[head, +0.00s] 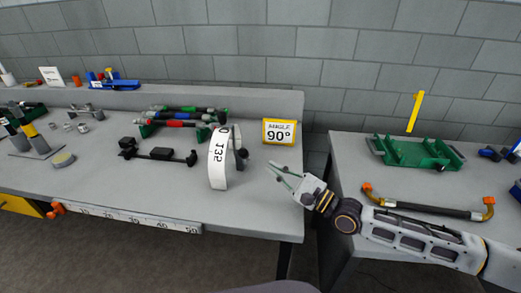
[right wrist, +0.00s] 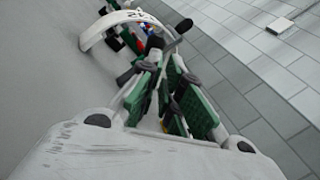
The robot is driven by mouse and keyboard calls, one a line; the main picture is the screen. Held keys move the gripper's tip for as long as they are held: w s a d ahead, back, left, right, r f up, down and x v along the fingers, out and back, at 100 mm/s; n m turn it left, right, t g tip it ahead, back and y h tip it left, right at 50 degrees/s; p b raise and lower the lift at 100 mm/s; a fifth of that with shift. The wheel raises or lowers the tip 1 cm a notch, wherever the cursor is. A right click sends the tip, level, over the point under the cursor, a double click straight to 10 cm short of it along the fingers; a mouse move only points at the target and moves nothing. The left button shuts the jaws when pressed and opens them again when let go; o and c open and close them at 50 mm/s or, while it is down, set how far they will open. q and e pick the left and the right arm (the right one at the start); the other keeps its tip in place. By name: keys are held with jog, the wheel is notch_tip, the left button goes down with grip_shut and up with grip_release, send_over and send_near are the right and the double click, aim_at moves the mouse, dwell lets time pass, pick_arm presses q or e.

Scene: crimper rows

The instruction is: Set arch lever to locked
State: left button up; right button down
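The arch lever fixture stands near the right end of the left bench. Its white arch (head: 217,160) carries the marks 0 and 135, and a dark lever (head: 242,156) shows just right of it. My right gripper (head: 271,171) is right of the lever, apart from it, with its two fingers spread and nothing between them. In the right wrist view, the arch (right wrist: 118,24) and the black lever end (right wrist: 183,27) lie just beyond the fingertips (right wrist: 165,70). A yellow-framed sign (head: 279,132) reading 90° stands behind. My left gripper is not in view.
Crimpers with green, red and blue parts (head: 182,123) lie behind the arch, and a black tool (head: 160,154) lies left of it. A green tray (head: 415,152) and a hose with orange ends (head: 425,208) are on the right bench. A gap separates the benches.

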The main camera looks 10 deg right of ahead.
aim_at(246, 156)
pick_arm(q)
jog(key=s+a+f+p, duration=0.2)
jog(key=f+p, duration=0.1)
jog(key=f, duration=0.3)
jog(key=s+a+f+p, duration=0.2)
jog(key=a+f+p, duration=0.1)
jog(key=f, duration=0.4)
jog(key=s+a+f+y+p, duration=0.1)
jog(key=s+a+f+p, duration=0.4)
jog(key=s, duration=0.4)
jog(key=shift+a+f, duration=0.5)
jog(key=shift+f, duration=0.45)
pick_arm(e)
jog(key=w+d+r+n+y, duration=0.2)
jog(key=w+n, duration=0.3)
jog(key=n, duration=1.4)
jog(key=shift+w+d+r, duration=0.2)
jog(key=shift+d+r, duration=0.4)
jog(key=shift+d, duration=0.3)
jog(key=shift+w+a+r, duration=0.1)
jog(key=shift+w, duration=0.05)
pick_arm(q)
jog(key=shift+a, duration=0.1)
pick_arm(e)
jog(key=w+a, duration=0.3)
jog(key=a, duration=0.5)
jog(key=shift+a+r, duration=0.2)
jog(key=shift+a, duration=0.1)
